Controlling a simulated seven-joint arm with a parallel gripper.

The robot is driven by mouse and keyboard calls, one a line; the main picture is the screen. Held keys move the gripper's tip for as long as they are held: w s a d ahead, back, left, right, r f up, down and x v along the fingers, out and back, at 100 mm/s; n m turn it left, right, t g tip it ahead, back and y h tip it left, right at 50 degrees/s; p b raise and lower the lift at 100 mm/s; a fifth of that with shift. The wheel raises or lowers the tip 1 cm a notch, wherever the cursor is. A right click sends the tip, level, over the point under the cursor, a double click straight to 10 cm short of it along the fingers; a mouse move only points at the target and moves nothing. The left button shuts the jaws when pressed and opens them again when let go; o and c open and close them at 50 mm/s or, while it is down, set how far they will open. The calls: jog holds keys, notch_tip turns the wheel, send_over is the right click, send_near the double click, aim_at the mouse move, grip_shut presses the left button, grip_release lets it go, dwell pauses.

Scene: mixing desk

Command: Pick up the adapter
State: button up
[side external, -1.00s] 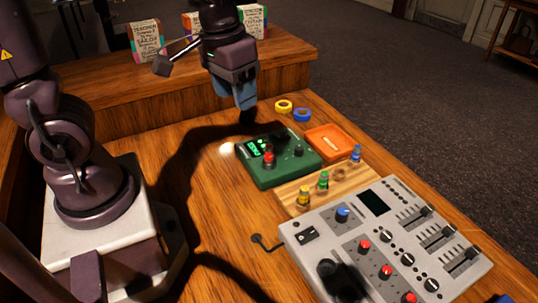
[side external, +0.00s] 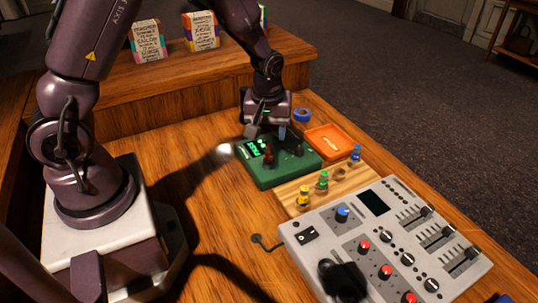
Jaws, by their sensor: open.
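No single thing is plainly marked as the adapter. Candidates are the small upright pieces in the wooden block (side external: 287,190): a yellow one (side external: 304,197), a green one (side external: 322,182) and a blue one (side external: 356,154). A ring-shaped spot (side external: 340,174) lies between the green and blue ones. An orange tray (side external: 344,153) behind the block has a pale mark or small item inside. My gripper (side external: 266,133) is open, pointing down over the back of the green box (side external: 268,176). Whether anything is between its fingers cannot be told.
The green box has a lit display, a red knob and a dark knob. A blue tape ring (side external: 302,115) lies behind it. A grey mixer (side external: 325,238) fills the front right. The wood left of the green box is clear.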

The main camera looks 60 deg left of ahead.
aim_at(269, 146)
notch_tip(269, 146, down, 6)
jog(key=shift+w+a+f, duration=0.1)
jog(key=shift+f, duration=0.15)
grip_shut()
dwell(0.3)
